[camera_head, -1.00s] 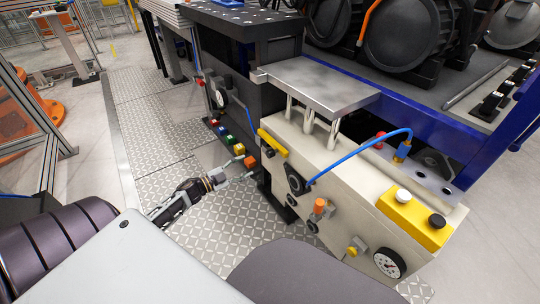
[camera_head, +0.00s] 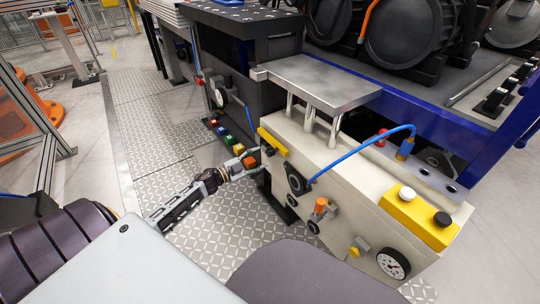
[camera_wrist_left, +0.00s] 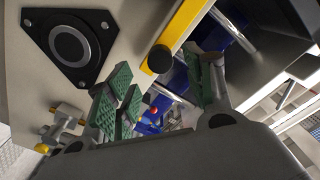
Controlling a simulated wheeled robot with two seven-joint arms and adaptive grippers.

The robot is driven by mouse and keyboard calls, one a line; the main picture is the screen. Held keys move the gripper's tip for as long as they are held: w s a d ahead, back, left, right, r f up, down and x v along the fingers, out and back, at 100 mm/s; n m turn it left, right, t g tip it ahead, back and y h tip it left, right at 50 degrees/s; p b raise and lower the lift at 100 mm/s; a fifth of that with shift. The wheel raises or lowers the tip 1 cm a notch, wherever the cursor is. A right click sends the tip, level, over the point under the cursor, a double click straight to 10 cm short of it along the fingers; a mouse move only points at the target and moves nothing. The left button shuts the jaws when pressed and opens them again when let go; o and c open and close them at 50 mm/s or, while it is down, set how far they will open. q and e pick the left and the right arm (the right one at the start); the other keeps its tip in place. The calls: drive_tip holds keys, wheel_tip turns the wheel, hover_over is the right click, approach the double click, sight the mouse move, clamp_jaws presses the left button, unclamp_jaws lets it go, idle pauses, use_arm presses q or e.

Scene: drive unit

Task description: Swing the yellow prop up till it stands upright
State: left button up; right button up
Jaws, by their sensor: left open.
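The yellow prop (camera_head: 272,142) is a short bar lying along the upper left edge of the beige drive unit (camera_head: 345,180). In the left wrist view the yellow prop (camera_wrist_left: 182,28) runs slantwise on the unit's face, with a dark round knob at its lower end. My left gripper (camera_head: 258,162) is just below and left of the prop in the head view. In the left wrist view its green-padded fingers (camera_wrist_left: 165,95) are spread apart, with nothing between them, and the prop's knob is beyond the gap. My right gripper is not in view.
A metal plate (camera_head: 318,82) on posts stands above the unit. A blue hose (camera_head: 355,152) arches over its top. A black round flange (camera_wrist_left: 68,42) is on the face beside the prop. Coloured blocks (camera_head: 222,132) are behind my left arm. The patterned floor (camera_head: 140,115) is open leftward.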

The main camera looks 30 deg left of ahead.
sight(268, 154)
use_arm(q)
drive_tip(key=shift+b+x, duration=0.6)
drive_tip(key=shift+x, duration=1.25)
drive_tip(key=shift+b+x, duration=0.45)
drive_tip(key=shift+x, duration=0.95)
drive_tip(key=shift+c, duration=0.3)
clamp_jaws()
